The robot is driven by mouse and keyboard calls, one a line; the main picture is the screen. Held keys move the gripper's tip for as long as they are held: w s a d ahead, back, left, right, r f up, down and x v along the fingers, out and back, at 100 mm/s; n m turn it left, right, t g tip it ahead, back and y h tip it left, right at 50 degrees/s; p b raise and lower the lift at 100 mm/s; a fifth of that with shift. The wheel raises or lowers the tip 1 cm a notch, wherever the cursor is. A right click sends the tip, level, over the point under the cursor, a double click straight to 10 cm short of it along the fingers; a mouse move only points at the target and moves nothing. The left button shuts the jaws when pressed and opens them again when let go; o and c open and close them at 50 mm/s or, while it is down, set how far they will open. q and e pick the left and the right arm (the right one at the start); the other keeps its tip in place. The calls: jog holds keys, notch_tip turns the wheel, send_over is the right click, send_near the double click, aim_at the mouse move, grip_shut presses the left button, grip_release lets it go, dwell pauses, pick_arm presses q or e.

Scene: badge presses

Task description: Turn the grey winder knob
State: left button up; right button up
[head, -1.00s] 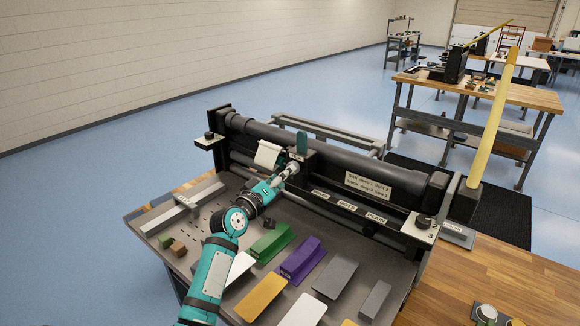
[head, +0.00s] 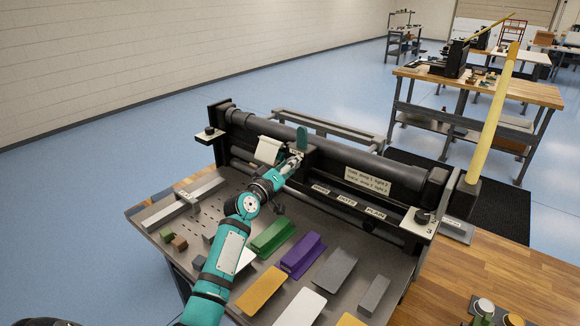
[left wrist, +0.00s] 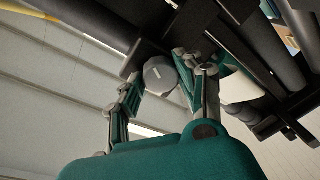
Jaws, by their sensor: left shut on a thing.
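The grey winder knob (left wrist: 160,76) is a round knob with a pale line on its face, seen in the left wrist view between my two fingers. My left gripper (left wrist: 157,92) is shut on it at the black press carriage. My right gripper is not in view.
The press has a long dark roller (head: 345,155) and a label plate (head: 369,179). Black knobs sit at its left end (head: 210,131) and right end (head: 422,216). Green (head: 272,238) and purple (head: 302,257) blocks and several plates lie on the metal bed below my arm.

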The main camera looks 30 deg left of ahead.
pick_arm(q)
jog(key=shift+c, duration=1)
jog(key=shift+f+m+b, duration=0.3)
jog(key=shift+m+b, duration=0.6)
jog(key=shift+b, duration=0.3)
jog(key=shift+a+r+m+t+h+b, duration=0.15)
jog(key=shift+m+h+b, duration=0.7)
jog(key=shift+m, duration=3.15)
jog(key=shift+d+f+m+t+h+b, duration=0.15)
jog(key=shift+m+b, duration=1.35)
jog(key=shift+m, duration=2.5)
jog(key=shift+a+r+m+t+h+b, duration=0.15)
jog(key=shift+m+h+b, duration=0.75)
jog(key=shift+m, duration=3.1)
jog(key=shift+y, duration=0.3)
